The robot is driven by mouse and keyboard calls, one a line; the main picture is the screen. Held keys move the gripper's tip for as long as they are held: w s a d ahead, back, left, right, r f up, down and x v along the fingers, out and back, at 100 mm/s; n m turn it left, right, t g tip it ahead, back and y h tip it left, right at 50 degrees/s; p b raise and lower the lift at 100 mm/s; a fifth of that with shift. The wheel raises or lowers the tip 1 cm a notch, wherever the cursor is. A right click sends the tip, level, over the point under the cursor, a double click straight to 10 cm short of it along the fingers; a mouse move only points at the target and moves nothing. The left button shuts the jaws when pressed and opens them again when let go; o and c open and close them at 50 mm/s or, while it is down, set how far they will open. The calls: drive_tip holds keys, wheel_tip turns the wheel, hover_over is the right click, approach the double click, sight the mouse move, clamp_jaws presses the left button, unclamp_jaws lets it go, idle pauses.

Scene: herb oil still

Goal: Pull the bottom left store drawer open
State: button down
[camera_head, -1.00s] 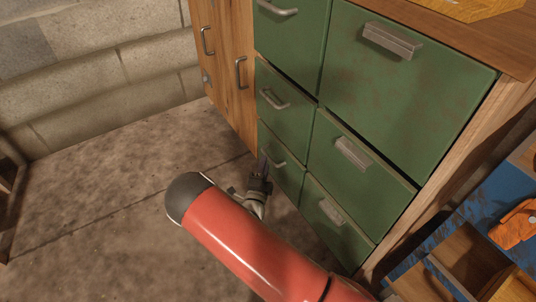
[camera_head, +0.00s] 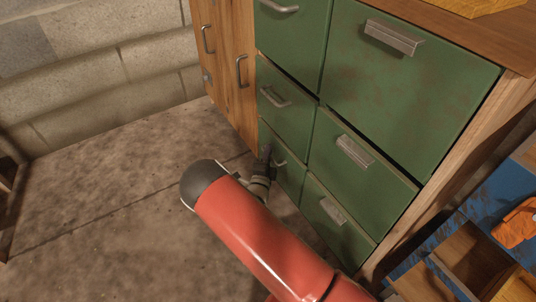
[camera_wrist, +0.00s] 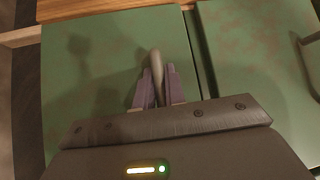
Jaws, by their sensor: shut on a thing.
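The bottom left store drawer (camera_head: 291,178) is green with a grey metal bar handle (camera_head: 279,161), and its front looks flush with the cabinet in the head view. My gripper (camera_head: 266,155) is at this handle, partly hidden by my red arm. In the wrist view the drawer's green front (camera_wrist: 85,75) fills the left and middle. The two purplish fingers of my gripper (camera_wrist: 157,88) are shut on the grey handle (camera_wrist: 156,65), which stands between them.
Other green drawers (camera_head: 285,110) sit above and to the right, each with a metal handle. A wooden door (camera_head: 240,95) with a bar handle is on the left. Concrete floor (camera_head: 110,220) in front is clear. An open wooden box (camera_head: 465,255) and an orange object (camera_head: 517,224) are at the right.

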drive_tip(key=s+a, duration=0.6)
drive_tip(key=a, duration=0.2)
drive_tip(key=s+a, duration=0.6)
drive_tip(key=a, duration=0.3)
drive_tip(key=shift+a+p, duration=0.3)
drive_tip(key=shift+p, duration=0.15)
drive_tip(key=c, duration=1.5)
unclamp_jaws()
drive_tip(key=v, duration=0.8)
